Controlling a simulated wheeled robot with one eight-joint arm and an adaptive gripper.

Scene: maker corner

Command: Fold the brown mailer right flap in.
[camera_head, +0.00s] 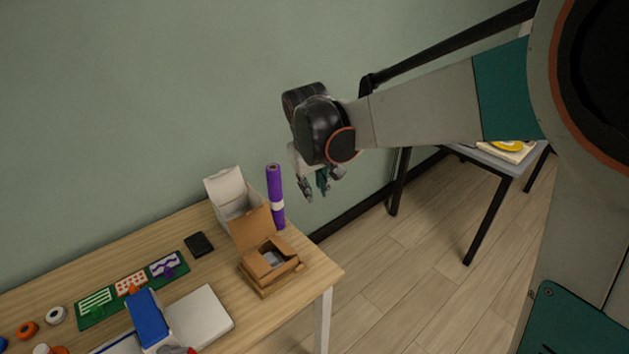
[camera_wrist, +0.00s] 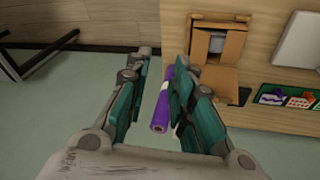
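The brown mailer (camera_head: 290,271) stands on the wooden table near its right end, open, with its lid (camera_head: 251,229) raised at the back. Small flaps stand around its opening, and a greyish thing lies inside. I cannot clearly tell the right flap's angle. The mailer also shows in the wrist view (camera_wrist: 235,45), right of my fingers, with its lid (camera_wrist: 217,82) below the opening. My gripper (camera_head: 314,186) is open and empty, above and behind the mailer, past the table's edge. Its two fingers stand apart in the wrist view (camera_wrist: 160,68).
A black item (camera_head: 199,244), a green card tray (camera_head: 92,321), a white box (camera_head: 201,318) and a blue item (camera_head: 147,317) lie to the left.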

